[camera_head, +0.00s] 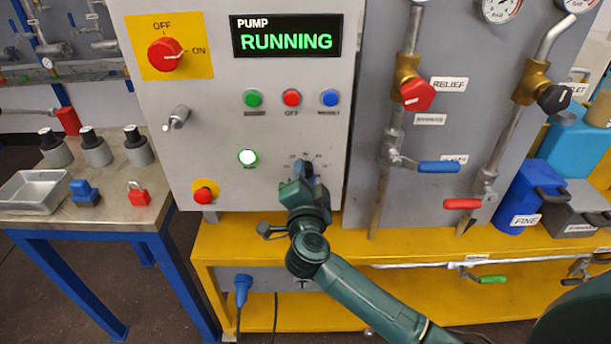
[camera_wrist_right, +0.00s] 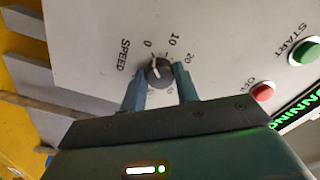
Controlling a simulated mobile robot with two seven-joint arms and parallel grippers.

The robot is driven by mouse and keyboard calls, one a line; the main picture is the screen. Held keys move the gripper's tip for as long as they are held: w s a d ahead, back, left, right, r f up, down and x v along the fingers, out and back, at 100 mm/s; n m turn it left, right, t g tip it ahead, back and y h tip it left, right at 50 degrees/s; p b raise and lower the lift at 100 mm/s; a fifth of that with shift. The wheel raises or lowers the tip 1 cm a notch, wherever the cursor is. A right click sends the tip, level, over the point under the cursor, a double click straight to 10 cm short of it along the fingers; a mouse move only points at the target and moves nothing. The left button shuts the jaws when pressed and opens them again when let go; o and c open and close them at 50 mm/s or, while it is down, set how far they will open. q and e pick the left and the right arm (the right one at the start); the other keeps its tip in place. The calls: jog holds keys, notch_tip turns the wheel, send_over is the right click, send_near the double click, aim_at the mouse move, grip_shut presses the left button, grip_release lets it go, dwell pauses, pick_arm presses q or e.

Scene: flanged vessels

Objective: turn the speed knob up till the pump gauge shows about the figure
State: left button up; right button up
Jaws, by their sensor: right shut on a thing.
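The speed knob (camera_wrist_right: 158,72) is a dark round knob on the grey panel, with a white pointer line towards the 0 end of its scale. My right gripper (camera_head: 303,178) is at the lower right of the pump cabinet, shut on the knob. In the right wrist view its two fingers sit on either side of the knob. In the head view the gripper hides most of the knob and dial. Two round gauges (camera_head: 499,9) marked in bar are cut by the top edge; which one is the pump gauge I cannot tell. My left gripper is not in view.
The pump display (camera_head: 286,40) reads RUNNING in green. The red main switch (camera_head: 166,54) points to ON. Valve pipes stand to the right.

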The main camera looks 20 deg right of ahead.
jog(key=c, duration=0.3)
jog(key=shift+r+m+p, duration=0.15)
jog(key=shift+m+p, duration=0.25)
jog(key=shift+p, duration=0.1)
jog(key=shift+c, duration=0.2)
pick_arm(q)
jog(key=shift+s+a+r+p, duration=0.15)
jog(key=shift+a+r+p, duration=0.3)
jog(key=shift+p, duration=0.65)
pick_arm(e)
jog(key=m, duration=0.4)
jog(key=shift+f+m, duration=0.2)
jog(key=shift+m, duration=0.2)
jog(key=o, duration=0.6)
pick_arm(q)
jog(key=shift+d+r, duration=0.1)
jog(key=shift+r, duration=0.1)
pick_arm(e)
jog(key=o, duration=0.4)
jog(key=shift+c, duration=0.2)
